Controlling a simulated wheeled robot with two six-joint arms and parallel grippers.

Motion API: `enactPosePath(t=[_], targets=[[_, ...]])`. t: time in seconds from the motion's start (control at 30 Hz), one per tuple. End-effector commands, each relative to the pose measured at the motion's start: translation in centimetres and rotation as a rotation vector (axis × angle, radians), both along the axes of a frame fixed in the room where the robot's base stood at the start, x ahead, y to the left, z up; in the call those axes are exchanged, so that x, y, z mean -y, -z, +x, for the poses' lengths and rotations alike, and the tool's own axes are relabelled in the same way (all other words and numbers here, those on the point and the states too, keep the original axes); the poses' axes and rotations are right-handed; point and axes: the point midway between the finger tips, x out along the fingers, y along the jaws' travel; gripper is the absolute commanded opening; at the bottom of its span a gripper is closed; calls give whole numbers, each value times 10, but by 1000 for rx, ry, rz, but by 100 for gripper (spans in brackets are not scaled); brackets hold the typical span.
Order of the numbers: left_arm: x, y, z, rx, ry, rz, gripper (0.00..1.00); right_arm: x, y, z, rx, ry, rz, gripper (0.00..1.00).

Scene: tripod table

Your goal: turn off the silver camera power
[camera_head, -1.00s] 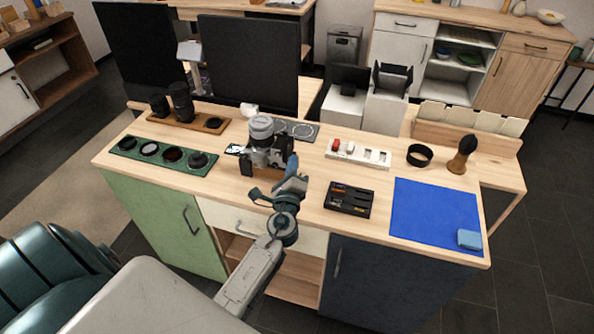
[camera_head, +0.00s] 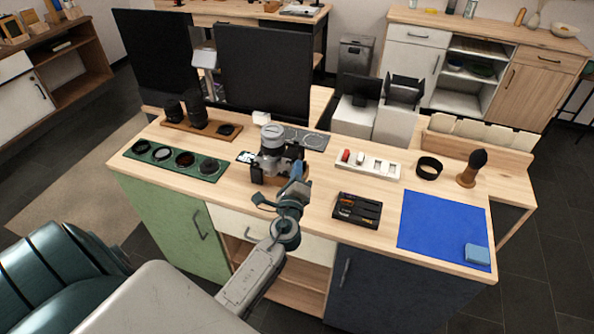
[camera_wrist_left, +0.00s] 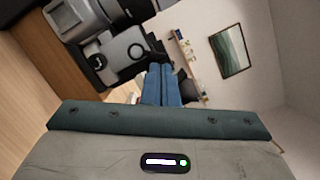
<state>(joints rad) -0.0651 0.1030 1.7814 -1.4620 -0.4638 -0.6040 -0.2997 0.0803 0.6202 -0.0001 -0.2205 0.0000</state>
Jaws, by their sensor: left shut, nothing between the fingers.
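The silver camera (camera_head: 268,162), silver and black with a lens on it, stands near the middle of the wooden table. My left gripper (camera_head: 297,174) is at the camera's right front side, with its blue fingers shut and empty. In the left wrist view, the shut fingers (camera_wrist_left: 162,84) point towards the camera body (camera_wrist_left: 125,45), which shows close up with a round dial. I cannot tell whether the fingers touch it. The power switch is too small to make out in the head view. My right gripper is out of view.
A green tray with round filters (camera_head: 150,164) is left of the camera, and lenses on a wooden stand (camera_head: 190,134) are behind it. A white tray (camera_head: 385,175), a black tray (camera_head: 345,220) and a blue mat (camera_head: 430,240) lie to the right. A dark monitor (camera_head: 262,70) stands behind.

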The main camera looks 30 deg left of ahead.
Motion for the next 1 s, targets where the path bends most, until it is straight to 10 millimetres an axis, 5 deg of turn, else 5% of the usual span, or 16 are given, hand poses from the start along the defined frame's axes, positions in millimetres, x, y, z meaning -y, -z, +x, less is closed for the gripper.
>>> enactPosePath(t=[0.77, 1.0], targets=[[-2, -7, 0, 42, 1, -170, 0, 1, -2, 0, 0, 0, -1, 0], [-5, -13, -1, 104, 0, -426, 0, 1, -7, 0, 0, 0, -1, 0]])
